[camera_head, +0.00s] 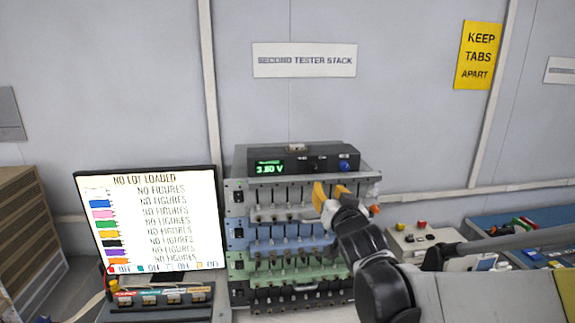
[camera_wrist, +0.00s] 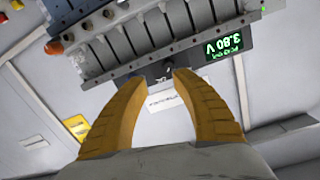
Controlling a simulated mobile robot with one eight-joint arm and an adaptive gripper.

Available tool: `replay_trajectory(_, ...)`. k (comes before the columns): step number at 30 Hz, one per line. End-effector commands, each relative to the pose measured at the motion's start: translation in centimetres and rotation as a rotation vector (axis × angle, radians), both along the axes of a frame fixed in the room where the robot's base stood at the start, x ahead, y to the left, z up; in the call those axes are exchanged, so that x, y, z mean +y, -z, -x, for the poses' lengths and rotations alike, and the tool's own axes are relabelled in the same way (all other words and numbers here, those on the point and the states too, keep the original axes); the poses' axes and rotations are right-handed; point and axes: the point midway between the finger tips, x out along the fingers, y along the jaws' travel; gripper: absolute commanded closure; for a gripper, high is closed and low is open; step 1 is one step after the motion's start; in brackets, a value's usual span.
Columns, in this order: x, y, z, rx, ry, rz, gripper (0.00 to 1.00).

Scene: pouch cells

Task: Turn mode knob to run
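The tester stack (camera_head: 233,215) stands against the wall. On top is a dark unit (camera_head: 262,159) with a green voltage display (camera_head: 269,167), small controls and a blue knob (camera_head: 345,165). No readable label tells which control is the mode knob or its setting. My gripper (camera_head: 331,191) has yellow fingers, spread apart and empty, in front of the upper right of the stack. In the wrist view my gripper (camera_wrist: 158,76) is open, with a small dark part of the unit showing between the fingertips. The display (camera_wrist: 223,47) appears inverted there, to the right. Contact cannot be told.
A monitor (camera_head: 155,225) reading "NO LOT LOADED" stands left of the stack. An orange knob (camera_head: 375,210) sits at the stack's right side. A beige control box (camera_head: 420,240) and blue trays (camera_head: 520,225) lie to the right. The wall above is clear apart from signs.

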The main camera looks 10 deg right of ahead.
Motion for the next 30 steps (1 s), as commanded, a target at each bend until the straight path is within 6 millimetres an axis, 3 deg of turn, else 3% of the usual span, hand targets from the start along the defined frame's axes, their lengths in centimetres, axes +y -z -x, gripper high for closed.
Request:
replay_trajectory(3,0.5,-1.0,-1.4,-0.056,-0.022,-0.015,0.68)
replay_trajectory(8,0.7,-1.0,-2.8,-0.072,-0.029,-0.019,0.68)
replay_trajectory(21,0.7,-1.0,-10.8,-0.070,-0.028,-0.018,0.68)
replay_trajectory(30,0.7,-1.0,-12.5,-0.069,-0.027,-0.018,0.68)
